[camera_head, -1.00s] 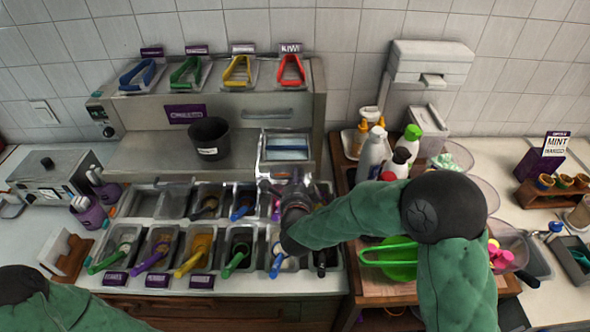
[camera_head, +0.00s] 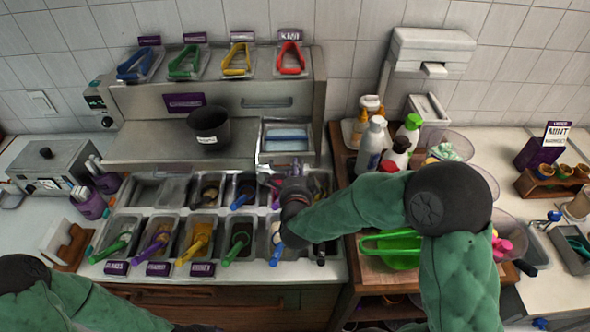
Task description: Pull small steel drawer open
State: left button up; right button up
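The steel unit (camera_head: 225,142) stands at the back of the counter. A closed steel front with a bar handle (camera_head: 267,102) is set in its upper right part. Below that handle is a small steel box-like part (camera_head: 304,151) with something blue and white inside; I cannot tell whether it is a drawer. My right gripper (camera_head: 272,176) is just in front of this part, above the topping bins, with its wrist hiding some of them. Its fingers are small and partly hidden, so their opening and any contact are unclear. My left arm shows at the bottom left; its gripper is not visible.
Topping bins (camera_head: 150,212) with coloured utensils fill the counter front. A black pot (camera_head: 209,127) stands on the steel unit's ledge. Bottles (camera_head: 372,143) and a green-handled container (camera_head: 391,247) stand close to my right arm. Coloured tongs (camera_head: 184,63) lie on top.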

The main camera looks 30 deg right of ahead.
jog(key=v, duration=1.1)
jog(key=shift+s+a, duration=0.15)
jog(key=shift+s, duration=0.15)
